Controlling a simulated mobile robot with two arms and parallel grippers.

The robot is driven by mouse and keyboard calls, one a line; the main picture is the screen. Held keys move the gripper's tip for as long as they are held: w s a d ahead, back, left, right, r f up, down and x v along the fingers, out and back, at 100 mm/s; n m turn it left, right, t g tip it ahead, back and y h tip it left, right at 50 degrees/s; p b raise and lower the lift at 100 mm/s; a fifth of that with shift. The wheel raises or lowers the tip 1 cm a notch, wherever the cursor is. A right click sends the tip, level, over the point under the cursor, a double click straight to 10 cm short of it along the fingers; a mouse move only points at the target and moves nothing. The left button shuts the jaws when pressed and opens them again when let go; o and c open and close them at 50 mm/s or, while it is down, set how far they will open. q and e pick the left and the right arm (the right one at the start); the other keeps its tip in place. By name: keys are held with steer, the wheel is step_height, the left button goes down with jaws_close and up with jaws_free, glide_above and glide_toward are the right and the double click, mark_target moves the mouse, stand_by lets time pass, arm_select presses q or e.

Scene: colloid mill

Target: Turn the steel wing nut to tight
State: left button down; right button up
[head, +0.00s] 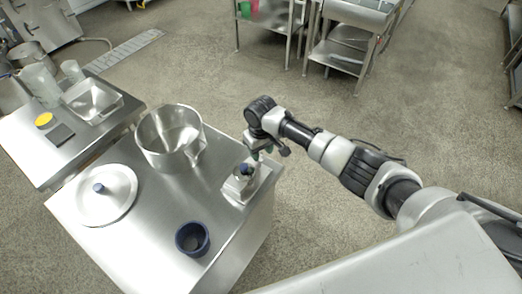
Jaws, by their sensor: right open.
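A small steel fitting (240,184) stands at the right edge of the steel worktop (140,232), with a dark knob-like part on top. The steel wing nut cannot be clearly made out; it is too small or hidden by my gripper. My right gripper (258,158) is open, pointing down just above and behind the fitting. Whether its fingers are around or touching anything there cannot be told. My left gripper is out of view.
A round steel hopper (170,138) stands left of the fitting. A steel lid (106,196) with a blue knob lies further left, and a dark blue cup (192,239) stands in front. A second table (40,160) holds a steel tray (94,98) and clear jugs.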

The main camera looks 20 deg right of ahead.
steer(key=shift+f, duration=0.2)
jaws_close()
